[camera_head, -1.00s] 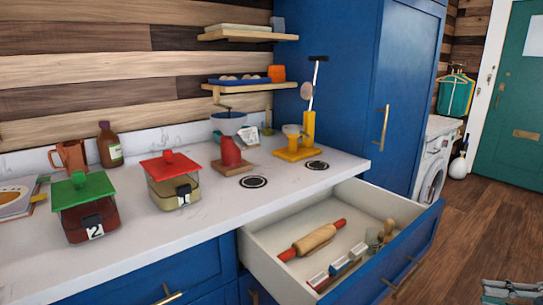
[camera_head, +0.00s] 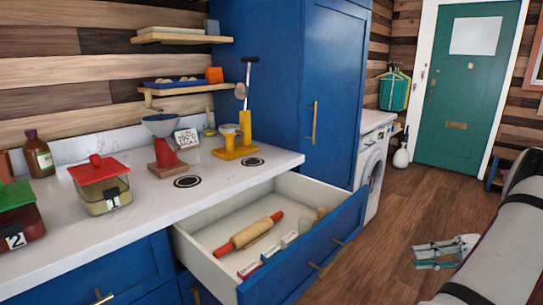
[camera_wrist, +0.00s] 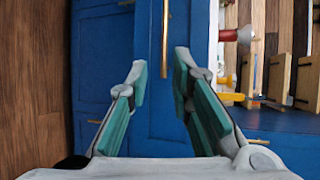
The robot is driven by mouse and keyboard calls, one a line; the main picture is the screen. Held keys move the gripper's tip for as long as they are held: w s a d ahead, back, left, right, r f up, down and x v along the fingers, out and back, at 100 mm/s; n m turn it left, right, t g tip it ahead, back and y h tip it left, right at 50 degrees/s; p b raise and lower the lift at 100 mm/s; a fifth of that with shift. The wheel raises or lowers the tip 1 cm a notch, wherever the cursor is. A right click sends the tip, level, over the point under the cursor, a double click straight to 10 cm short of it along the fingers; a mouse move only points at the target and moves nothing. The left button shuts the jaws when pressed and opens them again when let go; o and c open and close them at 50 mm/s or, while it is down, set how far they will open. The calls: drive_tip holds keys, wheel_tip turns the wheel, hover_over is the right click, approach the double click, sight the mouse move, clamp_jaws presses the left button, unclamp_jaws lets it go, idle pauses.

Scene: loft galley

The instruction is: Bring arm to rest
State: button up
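My gripper (camera_head: 425,256) shows at the lower right of the head view, over the wooden floor and apart from the open drawer. My arm comes in from the right edge. In the wrist view my gripper (camera_wrist: 161,72) has its two teal-padded fingers spread, with nothing between them. Behind the fingers in that view is a blue cabinet front with a brass handle (camera_wrist: 165,50), which I do not see being touched.
An open blue drawer (camera_head: 308,262) juts out from the counter (camera_head: 215,187), holding a rolling pin (camera_head: 243,236) and small boxes. Jars and kitchen tools stand on the counter. Wooden floor (camera_head: 400,205) is clear toward the green door (camera_head: 455,95).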

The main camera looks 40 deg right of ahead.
drive_tip(key=w+a+r+n+g, duration=0.2)
drive_tip(key=w+a+r+g, duration=0.35)
drive_tip(key=w+a, duration=0.35)
drive_tip(key=w+a+r+n+g, duration=0.2)
drive_tip(key=w+a+r+g, duration=0.2)
drive_tip(key=w+a+r, duration=0.4)
drive_tip(key=a+r+n+g+h, duration=0.2)
drive_tip(key=a+r+n+g, duration=0.15)
drive_tip(key=a, duration=1.15)
drive_tip(key=s+a+f+n+t+h, duration=0.15)
drive_tip(key=s+a+n+h, duration=0.45)
drive_tip(key=s+a, duration=0.75)
wheel_tip(320, 180, up, 16)
drive_tip(key=w+a+m+t+p, duration=0.1)
drive_tip(key=t+p, duration=0.2)
drive_tip(key=p, duration=1.1)
drive_tip(key=shift+w+r+h+p, duration=0.15)
drive_tip(key=shift+w+h+p, duration=0.15)
drive_tip(key=shift+w+p, duration=0.05)
drive_tip(key=shift+t, duration=0.25)
